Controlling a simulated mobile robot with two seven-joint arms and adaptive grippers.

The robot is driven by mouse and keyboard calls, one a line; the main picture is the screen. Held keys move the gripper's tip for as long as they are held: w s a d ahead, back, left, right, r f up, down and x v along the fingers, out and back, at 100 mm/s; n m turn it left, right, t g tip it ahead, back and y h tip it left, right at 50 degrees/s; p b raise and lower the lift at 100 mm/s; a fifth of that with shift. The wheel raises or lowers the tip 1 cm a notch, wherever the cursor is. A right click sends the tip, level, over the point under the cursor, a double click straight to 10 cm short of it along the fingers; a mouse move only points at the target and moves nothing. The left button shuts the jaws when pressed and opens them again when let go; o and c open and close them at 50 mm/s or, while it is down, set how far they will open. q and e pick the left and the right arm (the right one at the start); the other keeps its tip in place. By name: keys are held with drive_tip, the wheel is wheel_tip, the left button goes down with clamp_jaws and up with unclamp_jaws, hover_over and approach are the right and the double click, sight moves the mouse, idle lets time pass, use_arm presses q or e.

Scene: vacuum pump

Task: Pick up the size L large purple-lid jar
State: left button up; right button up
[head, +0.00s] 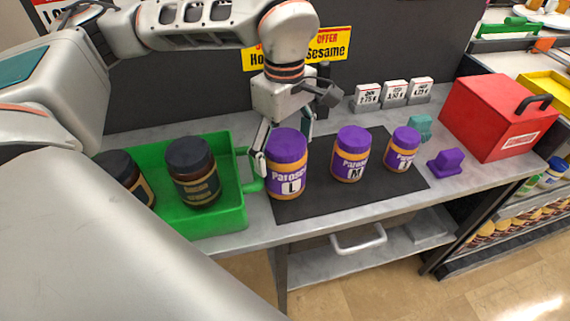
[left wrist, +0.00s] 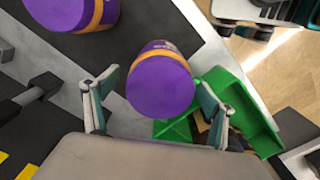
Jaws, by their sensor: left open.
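The size L purple-lid jar (head: 288,180) stands upright at the left end of the dark mat, beside the green crate. My left gripper (head: 285,146) is above and behind it, open, with one finger at the left of the lid and the other partly hidden behind its right side. In the left wrist view, the purple lid (left wrist: 160,86) lies between the two spread fingers of the left gripper (left wrist: 157,105). A gap shows at the left finger; the right finger is close to the lid, and contact cannot be told.
The green crate (head: 225,220) holds two dark-lidded jars and has a handle close to the L jar. The M jar (head: 350,156) and a smaller purple-lid jar (head: 402,150) stand to the right on the mat (head: 310,203). A red box (head: 495,118) is farther right.

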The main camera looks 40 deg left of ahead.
use_arm(q)
drive_tip(key=shift+f, duration=0.6)
drive_tip(key=shift+r, duration=0.1)
drive_tip(key=c, duration=1.9)
